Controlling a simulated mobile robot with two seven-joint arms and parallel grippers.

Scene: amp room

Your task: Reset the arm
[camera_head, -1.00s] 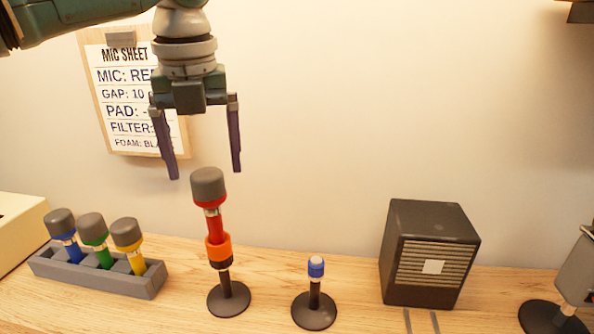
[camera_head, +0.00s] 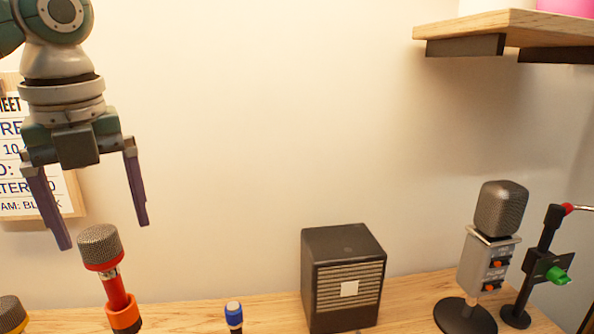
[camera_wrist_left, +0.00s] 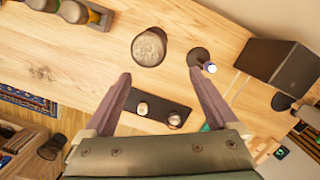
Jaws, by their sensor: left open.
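My left gripper (camera_head: 98,212) is open and empty, pointing down at the upper left in the head view. It hangs above the red microphone (camera_head: 115,290), which stands upright in an orange holder (camera_head: 124,317) and has a grey mesh top. The jaws are apart from the microphone. In the left wrist view, the microphone's grey top (camera_wrist_left: 149,46) is beyond the open fingers (camera_wrist_left: 160,92). My right gripper is not in view.
A dark speaker box (camera_head: 342,280) stands on the wooden table (camera_head: 400,312). A small blue-topped stand (camera_head: 233,314) is left of it. A grey microphone (camera_head: 499,209) and a green-knobbed stand (camera_head: 547,270) are right. A shelf (camera_head: 500,30) overhangs the upper right.

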